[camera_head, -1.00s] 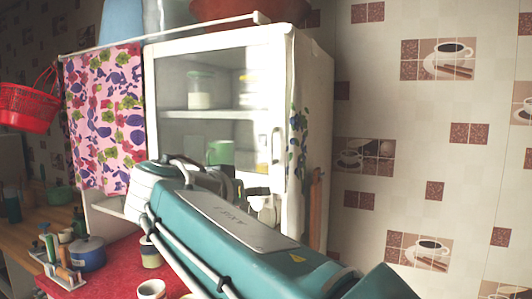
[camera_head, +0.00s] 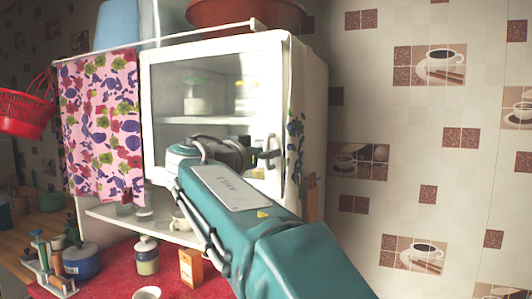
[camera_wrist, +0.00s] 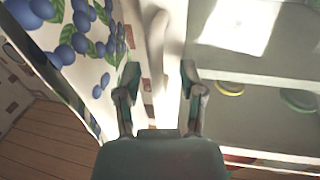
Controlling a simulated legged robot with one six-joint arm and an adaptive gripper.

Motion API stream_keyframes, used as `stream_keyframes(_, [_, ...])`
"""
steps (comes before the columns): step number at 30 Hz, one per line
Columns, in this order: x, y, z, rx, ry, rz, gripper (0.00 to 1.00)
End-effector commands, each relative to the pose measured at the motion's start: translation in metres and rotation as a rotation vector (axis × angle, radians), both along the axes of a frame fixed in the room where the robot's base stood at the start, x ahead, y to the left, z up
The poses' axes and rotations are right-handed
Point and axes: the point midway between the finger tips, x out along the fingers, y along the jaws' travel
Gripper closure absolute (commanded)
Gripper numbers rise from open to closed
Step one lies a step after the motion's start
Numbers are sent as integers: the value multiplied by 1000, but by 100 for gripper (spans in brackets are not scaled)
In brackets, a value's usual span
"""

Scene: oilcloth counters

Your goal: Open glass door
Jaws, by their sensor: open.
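The glass door (camera_head: 215,82) is the framed front of a white cabinet and looks shut. Its handle (camera_head: 283,165) is on the right of the door frame, partly hidden by my gripper. My gripper (camera_head: 270,154) is at the right edge of the door, at handle height. In the wrist view my gripper (camera_wrist: 160,82) is open, its two fingers on either side of the white door frame (camera_wrist: 172,60). Glass lies to one side and the cabinet side with blueberry pictures (camera_wrist: 85,35) to the other. I cannot tell whether the fingers touch the handle.
A floral cloth (camera_head: 100,125) hangs left of the door. A jar (camera_head: 197,97) stands behind the glass. Below, a red counter holds a lidded pot (camera_head: 82,262), a small jar (camera_head: 146,257), an orange box (camera_head: 191,268) and a cup (camera_head: 147,293). Tiled wall stands at right.

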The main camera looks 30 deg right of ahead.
Motion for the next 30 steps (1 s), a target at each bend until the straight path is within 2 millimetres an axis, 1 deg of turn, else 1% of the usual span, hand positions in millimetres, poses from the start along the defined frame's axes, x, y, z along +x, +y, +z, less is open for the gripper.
stream_keyframes(3, [2,-6,0,0,-1,-1,49])
stream_keyframes(10, [3,-6,0,0,-1,0,49])
stream_keyframes(11, [3,-6,0,0,-1,0,53])
stream_keyframes(12, [3,-6,0,0,-1,0,71])
stream_keyframes(14, [3,-6,0,0,-1,0,98])
stream_keyframes(15, [3,-6,0,0,-1,1,100])
stream_keyframes(23, [3,-5,0,0,0,1,100])
stream_keyframes(30, [-2,5,0,0,0,-21,100])
